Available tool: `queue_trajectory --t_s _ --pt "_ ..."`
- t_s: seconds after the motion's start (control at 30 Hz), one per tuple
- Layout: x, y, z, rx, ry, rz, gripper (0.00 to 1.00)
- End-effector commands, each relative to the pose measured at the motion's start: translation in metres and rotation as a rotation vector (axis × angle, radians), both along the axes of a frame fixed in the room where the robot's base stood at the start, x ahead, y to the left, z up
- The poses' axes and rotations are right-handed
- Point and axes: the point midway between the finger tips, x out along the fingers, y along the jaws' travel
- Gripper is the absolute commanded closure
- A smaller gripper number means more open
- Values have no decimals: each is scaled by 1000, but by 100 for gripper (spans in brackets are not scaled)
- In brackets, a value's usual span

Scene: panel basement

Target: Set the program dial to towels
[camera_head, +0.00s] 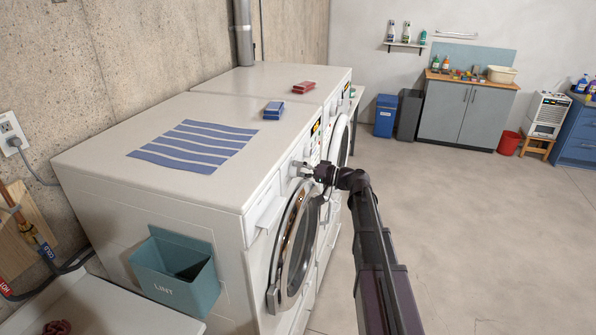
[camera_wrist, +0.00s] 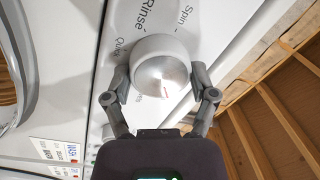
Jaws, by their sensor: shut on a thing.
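The program dial (camera_wrist: 161,70) is a round white knob with a brushed metal face on the front panel of the nearer white machine (camera_head: 130,130). A short red mark shows low on its face. The words "Rinse" and "Spin" are printed around it, with parts of other labels, one beginning "Qu". I cannot see a towels label. My gripper (camera_wrist: 159,80) has one finger on each side of the dial and is shut on it. In the head view my gripper (camera_head: 313,170) is at the upper front panel, and the dial is small there.
A round glass door (camera_head: 292,245) is below the panel, close to my arm. A striped blue towel (camera_head: 194,146), a blue box (camera_head: 273,110) and a red box (camera_head: 303,87) lie on top of the machines. Open floor (camera_head: 460,220) lies to the right.

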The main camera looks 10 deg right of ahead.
Motion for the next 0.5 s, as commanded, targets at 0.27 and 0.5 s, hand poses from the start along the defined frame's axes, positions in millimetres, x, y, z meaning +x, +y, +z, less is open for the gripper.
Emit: queue_trajectory --t_s 0.27,0.5 --pt "1 0 0 136 227 -3 74" --pt "1 0 -1 242 408 -4 74"
